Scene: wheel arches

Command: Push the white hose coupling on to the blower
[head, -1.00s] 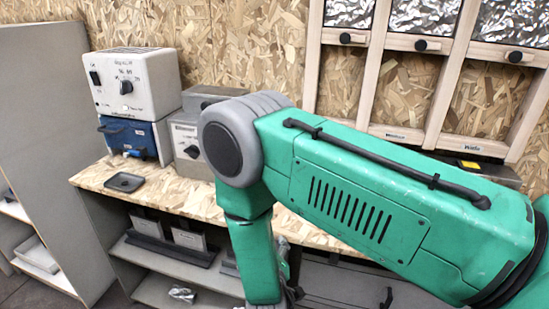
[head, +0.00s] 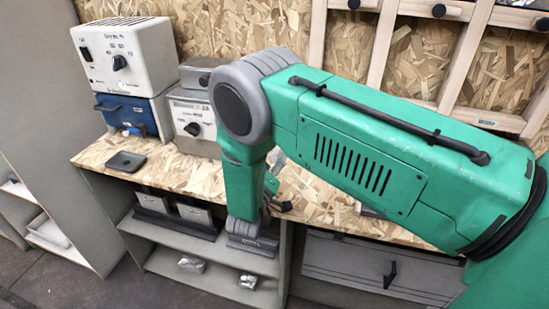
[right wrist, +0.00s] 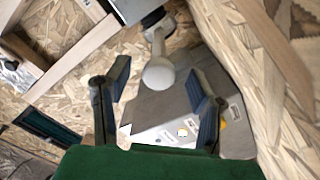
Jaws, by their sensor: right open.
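In the right wrist view, a white rounded piece with a short neck (right wrist: 159,72), which looks like the hose coupling, lies between and beyond my fingers. It seems to sit at a grey box-shaped body (right wrist: 160,107) with small labels, perhaps the blower; I cannot tell whether they are joined. My right gripper (right wrist: 160,80) is open, one dark finger to each side of the white piece, with no clear contact. In the head view, my right gripper (head: 281,204) is small and partly hidden behind my green arm; coupling and blower cannot be made out there. My left gripper is out of view.
A white control box (head: 125,58) stands on a blue unit (head: 127,114) at the bench's left, beside a grey box with a knob (head: 193,120). A black tray (head: 126,161) lies in front. Shelves (head: 205,262) are below. A wooden frame (head: 378,50) stands behind.

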